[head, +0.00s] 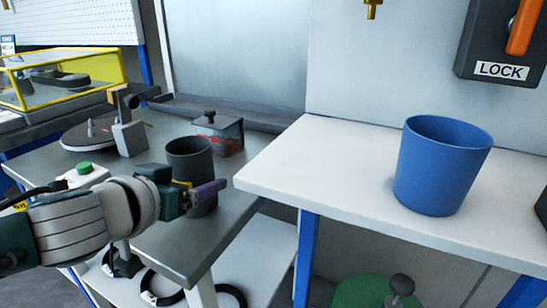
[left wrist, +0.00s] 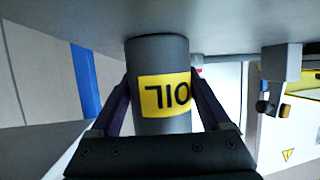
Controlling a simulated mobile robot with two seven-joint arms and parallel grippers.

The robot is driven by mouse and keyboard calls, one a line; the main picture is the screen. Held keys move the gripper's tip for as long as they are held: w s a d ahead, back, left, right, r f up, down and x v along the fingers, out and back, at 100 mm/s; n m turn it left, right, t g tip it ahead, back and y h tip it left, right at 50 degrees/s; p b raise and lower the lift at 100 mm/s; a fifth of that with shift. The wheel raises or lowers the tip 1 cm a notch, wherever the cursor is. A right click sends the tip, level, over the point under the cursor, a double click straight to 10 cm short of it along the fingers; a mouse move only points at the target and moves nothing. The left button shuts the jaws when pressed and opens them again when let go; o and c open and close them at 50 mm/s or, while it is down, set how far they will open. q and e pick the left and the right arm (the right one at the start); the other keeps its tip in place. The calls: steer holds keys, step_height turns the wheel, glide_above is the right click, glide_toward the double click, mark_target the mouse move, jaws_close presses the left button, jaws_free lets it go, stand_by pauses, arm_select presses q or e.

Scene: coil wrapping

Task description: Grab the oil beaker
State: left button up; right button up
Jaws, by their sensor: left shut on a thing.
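The oil beaker (head: 190,153) is a dark grey cylinder on the grey bench, near its right edge. In the left wrist view the beaker (left wrist: 158,60) shows a yellow label reading OIL, and the picture there is turned over. My left gripper (head: 207,195) reaches in from the left at the beaker's lower side. In the left wrist view the two fingers of my left gripper (left wrist: 160,105) lie on either side of the beaker and are shut on it. The beaker looks upright and still at the bench top. My right gripper is not in view.
A white table (head: 330,165) with a blue bucket (head: 440,165) stands to the right, close to the beaker. Behind the beaker is a small dark-lidded box (head: 218,132). A round turntable device (head: 100,135) stands at the back left. Black rings lie on the shelf below.

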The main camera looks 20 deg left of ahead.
arm_select(q)
steer(key=c, duration=0.5)
steer(key=shift+r, duration=0.15)
